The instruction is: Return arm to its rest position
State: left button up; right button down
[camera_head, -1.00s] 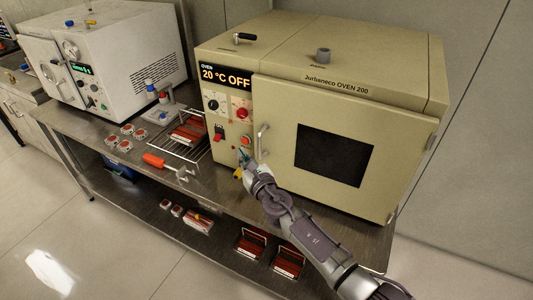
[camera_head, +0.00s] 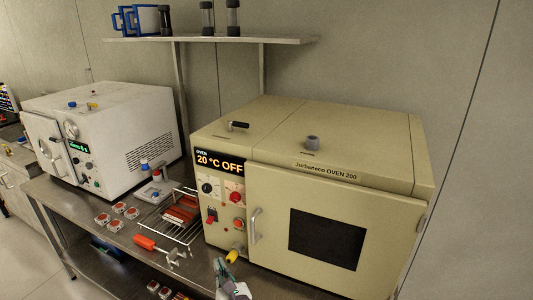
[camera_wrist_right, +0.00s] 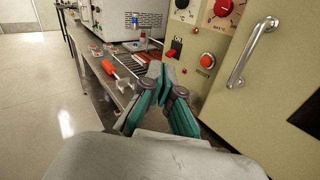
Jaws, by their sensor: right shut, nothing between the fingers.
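My right gripper (camera_head: 221,267) shows at the bottom of the head view, in front of the beige oven and low by the table's front edge. In the right wrist view its teal fingers (camera_wrist_right: 158,72) come together at the tips with nothing between them. The beige oven (camera_head: 335,174) has its door closed and its display reads 20 °C OFF. Its door handle (camera_wrist_right: 252,52) is to the right of the fingers in the wrist view, apart from them. My left gripper is in neither view.
A wire rack (camera_head: 171,228) with red-brown parts stands left of the oven. An orange-handled tool (camera_head: 146,243) and several small red-and-white parts (camera_head: 118,208) lie on the steel table. A white oven (camera_head: 105,139) stands further left. A shelf (camera_head: 205,40) hangs above. Floor (camera_wrist_right: 32,95) is free at left.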

jog(key=s+d+f+m+g+h, duration=0.2)
jog(key=s+d+f+m+h, duration=0.1)
jog(key=d+m, duration=0.55)
jog(key=s+d+f+m+g+h, duration=0.1)
jog(key=s+d+f+m+h, duration=0.25)
jog(key=d+m, duration=0.5)
jog(key=s+d+f+m+g+h, duration=0.2)
jog(key=s+d+m+h, duration=0.15)
jog(key=d+m, duration=0.5)
jog(key=s+d+m+g+y, duration=0.1)
jog(key=s+d+m+g, duration=0.4)
jog(key=s, duration=0.6)
jog(key=s+d+m+g, duration=0.2)
jog(key=s+d+m, duration=0.4)
jog(key=s+m, duration=0.3)
notch_tip(320, 180, down, 26)
jog(key=s+n+g+b, duration=0.1)
jog(key=n+b, duration=0.1)
jog(key=s+d+f+g+b, duration=0.1)
jog(key=s+d+f, duration=0.1)
jog(key=s+f, duration=1.6)
jog(key=shift+d+f, duration=0.35)
jog(key=shift+f, duration=0.6)
